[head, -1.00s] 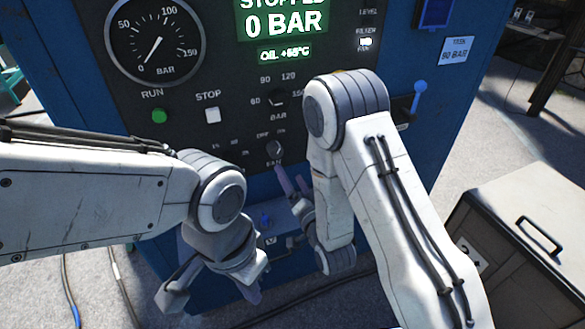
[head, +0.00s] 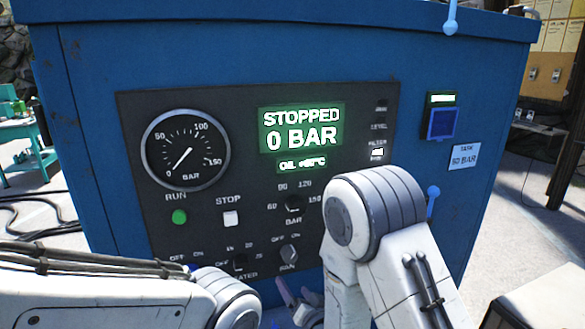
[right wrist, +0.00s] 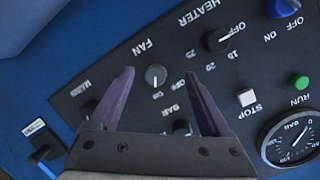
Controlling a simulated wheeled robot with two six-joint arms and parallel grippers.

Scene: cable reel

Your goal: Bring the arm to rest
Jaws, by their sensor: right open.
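My right gripper (right wrist: 160,82) is open, its two purple fingers spread in the right wrist view. The fan knob (right wrist: 156,75) shows between and beyond the fingertips, with nothing held. In the head view the right gripper (head: 287,293) is partly hidden behind my right arm, just below the fan knob (head: 289,253). My left arm comes in at the lower left of the head view, and its gripper is out of the picture. The dark control panel (head: 240,200) reads STOPPED, 0 BAR on its green display (head: 301,127). The gauge (head: 186,150) needle is near 0.
The blue cabinet (head: 90,130) fills the middle. A green run button (head: 179,217) and a white stop button (head: 231,219) sit on the panel. A light-blue lever (head: 433,200) stands out at right. A grey box (head: 535,308) is at the lower right.

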